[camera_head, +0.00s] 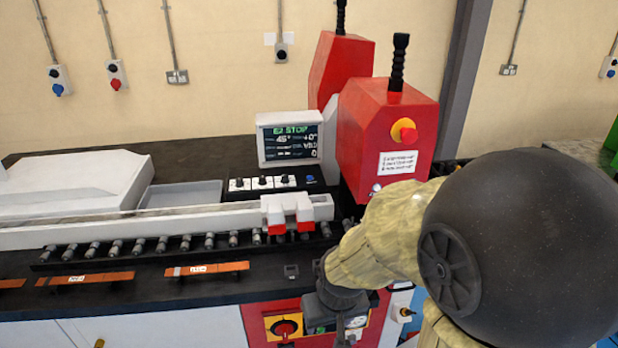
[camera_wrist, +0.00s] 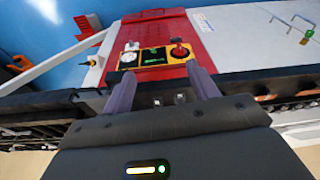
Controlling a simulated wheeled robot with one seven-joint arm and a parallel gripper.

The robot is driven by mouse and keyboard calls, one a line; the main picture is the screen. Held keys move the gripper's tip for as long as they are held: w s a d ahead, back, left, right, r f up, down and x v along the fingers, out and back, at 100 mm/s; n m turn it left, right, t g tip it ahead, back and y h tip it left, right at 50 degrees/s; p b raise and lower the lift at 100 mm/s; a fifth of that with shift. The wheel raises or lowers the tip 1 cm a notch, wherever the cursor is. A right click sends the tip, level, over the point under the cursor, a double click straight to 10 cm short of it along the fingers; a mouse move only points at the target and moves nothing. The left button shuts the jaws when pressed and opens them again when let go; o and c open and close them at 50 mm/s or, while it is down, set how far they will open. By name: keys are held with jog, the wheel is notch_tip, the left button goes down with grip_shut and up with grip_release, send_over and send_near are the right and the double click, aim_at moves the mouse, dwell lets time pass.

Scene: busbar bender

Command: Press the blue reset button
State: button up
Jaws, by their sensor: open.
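A small blue button (camera_head: 310,180) sits at the right end of a black control strip (camera_head: 270,184), below the display. It is too small to read any label. The display (camera_head: 289,140) shows "E STOP" in green at its top. My gripper (camera_head: 345,334) is low at the machine's front edge, below and to the right of the blue button and well apart from it. In the wrist view my gripper (camera_wrist: 161,84) has its two fingers spread with nothing between them, facing a red front panel (camera_wrist: 150,32). I cannot make out the blue button in the wrist view.
A red housing (camera_head: 385,140) with a red mushroom button (camera_head: 405,131) on yellow stands right of the display. A white clamp block (camera_head: 287,211) and a roller track (camera_head: 180,242) lie in front of the strip. Orange bars (camera_head: 206,268) lie near the front edge.

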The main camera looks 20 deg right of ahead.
grip_shut()
dwell(1.5)
